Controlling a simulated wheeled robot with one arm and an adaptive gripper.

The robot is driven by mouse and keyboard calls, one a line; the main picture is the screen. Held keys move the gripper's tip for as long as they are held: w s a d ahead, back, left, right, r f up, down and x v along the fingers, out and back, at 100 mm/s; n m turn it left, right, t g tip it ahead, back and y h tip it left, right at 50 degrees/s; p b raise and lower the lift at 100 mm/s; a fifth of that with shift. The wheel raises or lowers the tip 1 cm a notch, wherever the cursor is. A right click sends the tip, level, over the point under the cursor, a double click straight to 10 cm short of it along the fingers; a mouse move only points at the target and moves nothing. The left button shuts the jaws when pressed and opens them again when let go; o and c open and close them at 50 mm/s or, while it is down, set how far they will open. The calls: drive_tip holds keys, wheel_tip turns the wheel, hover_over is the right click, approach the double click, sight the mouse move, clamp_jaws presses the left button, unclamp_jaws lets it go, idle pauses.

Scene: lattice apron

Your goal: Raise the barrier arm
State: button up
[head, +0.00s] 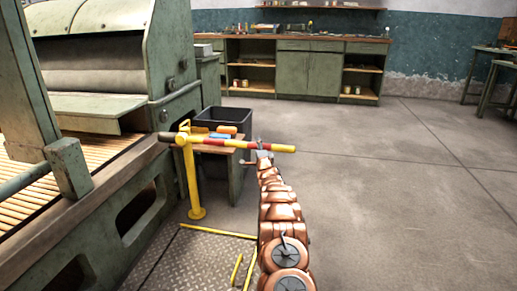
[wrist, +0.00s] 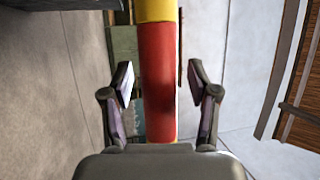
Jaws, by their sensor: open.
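The barrier arm (head: 215,142) is a bar with red and yellow bands, lying roughly level across the head view. It is carried by a yellow post (head: 192,180) on a round foot at its left. My gripper (head: 259,155) is at the right part of the bar, towards its free end. In the wrist view the bar (wrist: 157,55) runs up and down between the two fingers of my gripper (wrist: 161,80). The fingers are open, with a gap showing on each side of the bar. Whether the bar lies fully between the fingertips in depth is hard to tell.
A green machine with a slatted bed (head: 20,200) stands at the left. A small table with a dark bin (head: 222,117) and coloured items is behind the bar. A tread plate (head: 190,262) with yellow edging lies in front. Open concrete floor (head: 400,190) is at the right.

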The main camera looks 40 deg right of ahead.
drive_tip(key=shift+w+d, duration=0.1)
idle(0.3)
clamp_jaws()
idle(0.4)
